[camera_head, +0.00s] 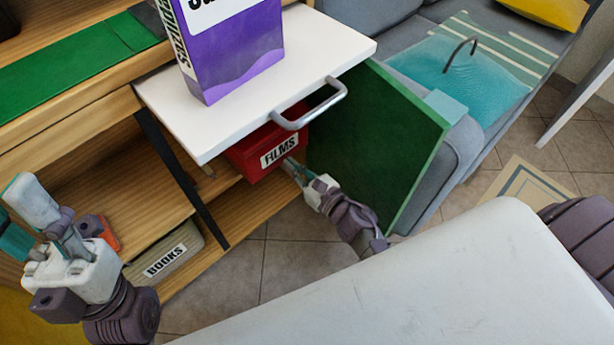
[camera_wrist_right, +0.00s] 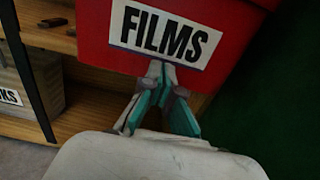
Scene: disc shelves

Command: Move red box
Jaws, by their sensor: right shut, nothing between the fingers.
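The red box (camera_head: 262,150) with a white FILMS label sits on a shelf of the wooden unit, under the white drawer-like panel. Its front also fills the top of the right wrist view (camera_wrist_right: 90,40). My right gripper (camera_head: 288,163) is shut and empty, its tips at the box's front just under the label. In the right wrist view its fingertips (camera_wrist_right: 160,68) overlap the label's lower edge; I cannot tell if they touch. My left gripper (camera_head: 22,218) is at the lower left, its fingers apart and empty, away from the red box.
A pulled-out white panel (camera_head: 330,40) with a metal handle (camera_head: 312,110) overhangs the red box, bearing a purple box (camera_head: 235,50). An open green door (camera_head: 375,135) stands to the right. A BOOKS box (camera_head: 165,257) is on the lower shelf. A grey sofa is beyond the door.

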